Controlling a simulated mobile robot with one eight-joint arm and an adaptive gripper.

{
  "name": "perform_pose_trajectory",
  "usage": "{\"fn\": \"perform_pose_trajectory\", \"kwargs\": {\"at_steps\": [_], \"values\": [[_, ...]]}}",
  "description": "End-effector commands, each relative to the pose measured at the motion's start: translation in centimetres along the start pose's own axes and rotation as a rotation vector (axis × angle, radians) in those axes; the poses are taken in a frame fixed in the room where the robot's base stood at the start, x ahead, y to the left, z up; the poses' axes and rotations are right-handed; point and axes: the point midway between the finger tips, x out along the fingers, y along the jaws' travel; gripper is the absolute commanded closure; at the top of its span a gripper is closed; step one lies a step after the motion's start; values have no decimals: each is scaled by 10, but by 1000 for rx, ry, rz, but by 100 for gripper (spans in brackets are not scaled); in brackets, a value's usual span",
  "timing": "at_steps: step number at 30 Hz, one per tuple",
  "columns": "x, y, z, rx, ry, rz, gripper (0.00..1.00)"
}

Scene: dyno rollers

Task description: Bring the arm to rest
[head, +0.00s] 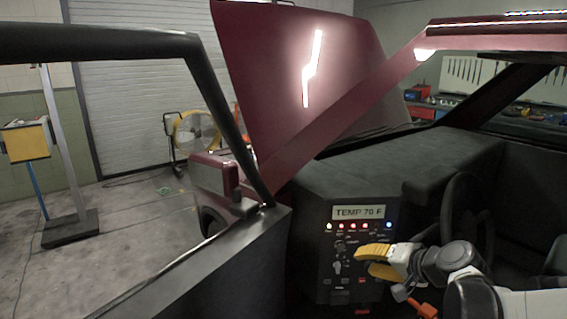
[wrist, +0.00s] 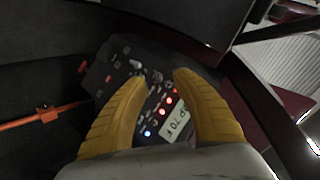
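My gripper (head: 364,260) has yellow fingers and is in front of the dark control panel (head: 328,266) inside the car. In the wrist view my gripper (wrist: 161,77) has its two fingers apart, with nothing held between them. The panel (wrist: 118,66) shows beyond and between the fingers, with lit red, white and blue lamps and a display (wrist: 177,128). In the head view the display (head: 358,212) reads TEMP 70 F. My arm comes in from the lower right. I cannot tell whether the fingertips touch the panel.
The steering wheel (head: 450,205) is just behind and right of my arm. The open car door frame (head: 195,95) is at left and the raised red hood (head: 290,70) ahead. An orange lever-like part (head: 424,309) is below my wrist. A fan (head: 195,132) stands outside.

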Motion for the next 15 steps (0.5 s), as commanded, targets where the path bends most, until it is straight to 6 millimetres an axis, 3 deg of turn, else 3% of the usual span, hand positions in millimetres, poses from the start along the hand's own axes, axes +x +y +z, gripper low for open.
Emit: {"fn": "perform_pose_trajectory", "kwargs": {"at_steps": [1, 6, 12, 15], "values": [[-13, -10, 19, -47, -22, 38, 68], [-60, -22, 74, -225, -80, 187, 68], [-117, -12, 132, -440, -121, 348, 68], [-141, -2, 151, -534, -130, 413, 68]]}}
